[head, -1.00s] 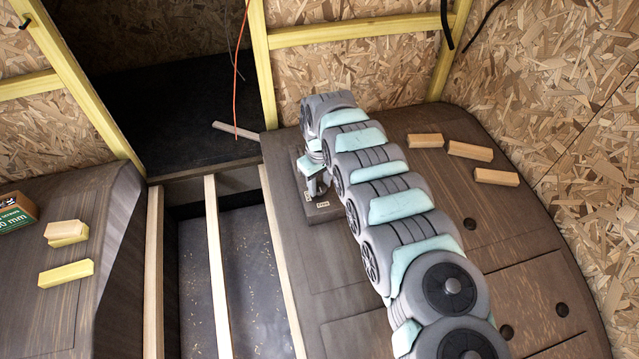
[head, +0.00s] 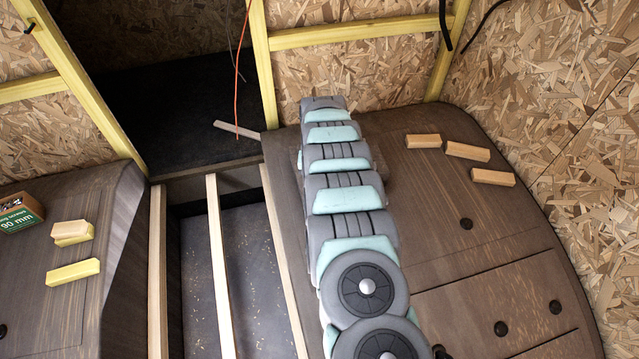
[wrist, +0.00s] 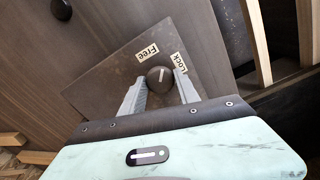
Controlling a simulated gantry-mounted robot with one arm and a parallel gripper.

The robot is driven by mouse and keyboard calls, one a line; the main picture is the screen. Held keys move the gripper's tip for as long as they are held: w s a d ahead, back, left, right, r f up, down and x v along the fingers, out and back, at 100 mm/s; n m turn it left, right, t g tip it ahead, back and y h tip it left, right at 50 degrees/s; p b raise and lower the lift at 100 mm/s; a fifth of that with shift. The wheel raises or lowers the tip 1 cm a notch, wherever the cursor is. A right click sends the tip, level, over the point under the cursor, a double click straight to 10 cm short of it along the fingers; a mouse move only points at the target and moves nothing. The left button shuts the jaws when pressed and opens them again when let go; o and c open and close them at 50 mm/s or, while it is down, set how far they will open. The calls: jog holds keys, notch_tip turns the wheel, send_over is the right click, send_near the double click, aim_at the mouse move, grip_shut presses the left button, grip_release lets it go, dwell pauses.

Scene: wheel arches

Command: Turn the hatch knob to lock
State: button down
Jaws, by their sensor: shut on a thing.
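In the wrist view, the round dark knob (wrist: 154,84) sits on a dark square plate (wrist: 105,78). Its white pointer line points away from my gripper, between the "Free" label (wrist: 147,52) and the "Lock" label (wrist: 179,62), on neither of them. My gripper (wrist: 161,79) is shut on the knob, one grey finger on each side. In the head view, my arm hides the knob, the gripper and nearly all of the plate.
Several wood blocks (head: 466,152) lie on the right wheel arch (head: 470,255). Dark round knobs (head: 466,224) dot its surface. Wooden rails (head: 218,260) span the recessed floor at left. The left arch holds more blocks (head: 72,272) and a screw box (head: 20,213).

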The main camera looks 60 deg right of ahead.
jog(key=m+b, duration=0.1)
jog(key=m, duration=0.1)
jog(key=shift+f+m, duration=0.2)
jog(key=shift+m, duration=0.2)
jog(key=m+b, duration=0.2)
jog(key=shift+m, duration=0.4)
jog(key=shift+r+m+b, duration=0.1)
jog(key=shift+m+b, duration=1.75)
jog(key=shift+m, duration=0.35)
jog(key=shift+r, duration=0.1)
jog(key=c, duration=0.9)
grip_release()
jog(key=shift+r, duration=0.15)
